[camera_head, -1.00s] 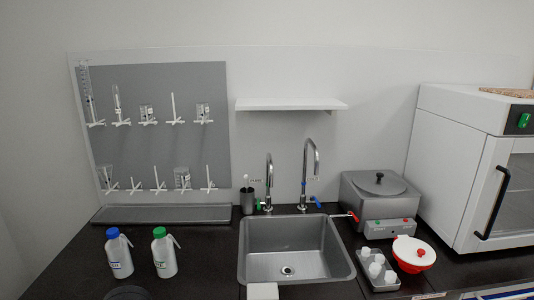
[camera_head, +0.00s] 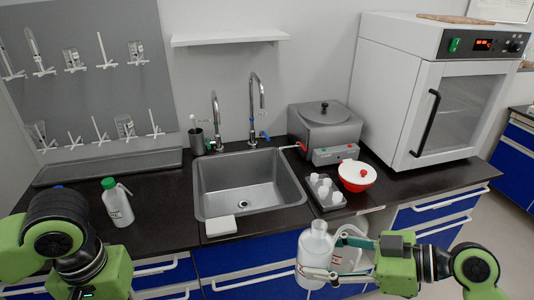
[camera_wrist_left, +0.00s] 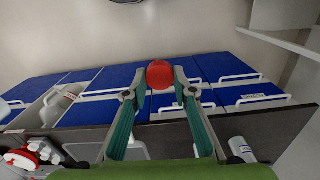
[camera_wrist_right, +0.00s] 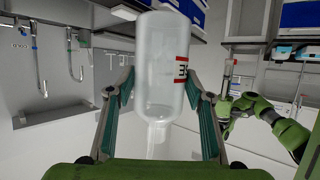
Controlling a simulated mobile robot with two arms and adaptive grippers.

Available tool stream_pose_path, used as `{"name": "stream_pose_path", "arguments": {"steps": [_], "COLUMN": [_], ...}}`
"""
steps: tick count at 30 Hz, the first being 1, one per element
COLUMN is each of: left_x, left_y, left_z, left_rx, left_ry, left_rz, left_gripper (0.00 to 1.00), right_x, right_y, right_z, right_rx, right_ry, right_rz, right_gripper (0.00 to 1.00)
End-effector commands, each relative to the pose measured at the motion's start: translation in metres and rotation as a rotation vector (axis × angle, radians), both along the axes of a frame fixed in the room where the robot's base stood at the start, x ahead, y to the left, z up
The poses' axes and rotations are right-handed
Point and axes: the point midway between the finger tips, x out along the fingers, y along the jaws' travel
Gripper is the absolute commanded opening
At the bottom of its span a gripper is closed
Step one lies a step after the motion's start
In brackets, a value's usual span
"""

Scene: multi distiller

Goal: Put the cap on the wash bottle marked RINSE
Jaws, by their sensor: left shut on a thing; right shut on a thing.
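The clear, capless wash bottle (camera_head: 311,252) is upright in my right gripper (camera_head: 322,274). It fills the middle of the right wrist view (camera_wrist_right: 163,75), where part of a red-bordered label shows, its text only partly readable. My right gripper's fingers are shut around its body. A red cap (camera_wrist_left: 160,74) sits between the fingertips of my left gripper (camera_wrist_left: 160,84), which is shut on it. In the head view my left arm hides that gripper and the cap. The bottle and the cap are apart.
A green-capped bottle (camera_head: 117,203) stands on the counter left of the sink (camera_head: 246,181). A blue cap (camera_head: 58,188) shows behind my left arm. A small tray of white pieces (camera_head: 325,190), a red-and-white bowl (camera_head: 356,176) and a heating bath (camera_head: 325,130) stand right of the sink.

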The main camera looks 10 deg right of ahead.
Motion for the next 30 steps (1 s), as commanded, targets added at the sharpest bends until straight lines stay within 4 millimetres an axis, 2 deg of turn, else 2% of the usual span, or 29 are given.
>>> {"name": "stream_pose_path", "arguments": {"steps": [8,24,30], "left_x": [0.000,0.000,0.000], "left_y": [0.000,0.000,0.000], "left_z": [0.000,0.000,0.000], "left_rx": [0.000,0.000,0.000], "left_ry": [0.000,0.000,0.000], "left_rz": [0.000,0.000,0.000], "left_gripper": [0.19,0.19,0.19], "right_x": [0.003,0.016,0.019], "right_y": [0.013,0.099,0.124], "right_z": [0.000,-0.011,-0.015], "right_rx": [0.002,0.003,0.004], "right_ry": [-0.004,-0.004,-0.003], "right_rz": [0.063,0.492,0.618], "right_gripper": [0.36,0.36,0.36]}}
